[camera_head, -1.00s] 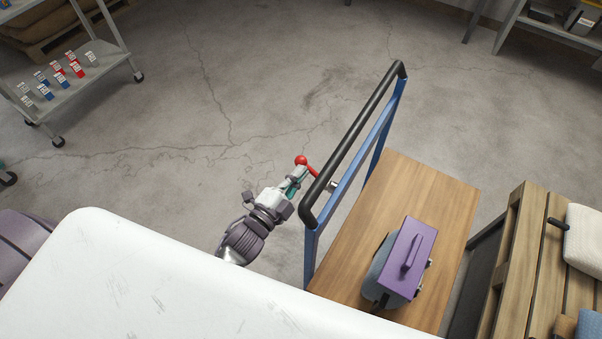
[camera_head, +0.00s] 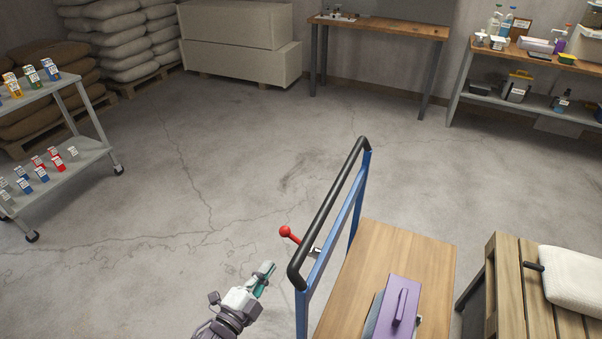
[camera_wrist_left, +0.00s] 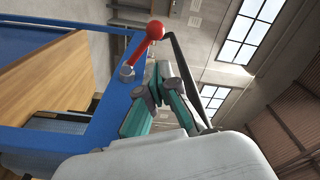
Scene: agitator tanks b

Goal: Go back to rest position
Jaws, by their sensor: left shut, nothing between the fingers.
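My left gripper (camera_head: 264,276) is shut and empty at the bottom middle of the head view, left of the cart's frame. In the left wrist view its teal fingers (camera_wrist_left: 160,88) come together with nothing between them. The red ball-ended lever (camera_head: 290,234) sticks out from the cart's blue frame (camera_head: 349,222), above and right of the gripper and apart from it in the head view. The red lever also shows in the left wrist view (camera_wrist_left: 141,47), just beyond the fingertips. My right gripper is in neither view.
The cart's wooden deck (camera_head: 392,255) carries a purple box (camera_head: 396,312). A pallet stack (camera_head: 515,270) with a white sack (camera_head: 578,282) stands on the right. A shelf trolley (camera_head: 70,160) with small boxes stands left. The concrete floor (camera_head: 200,170) between is open. Workbenches stand at the back.

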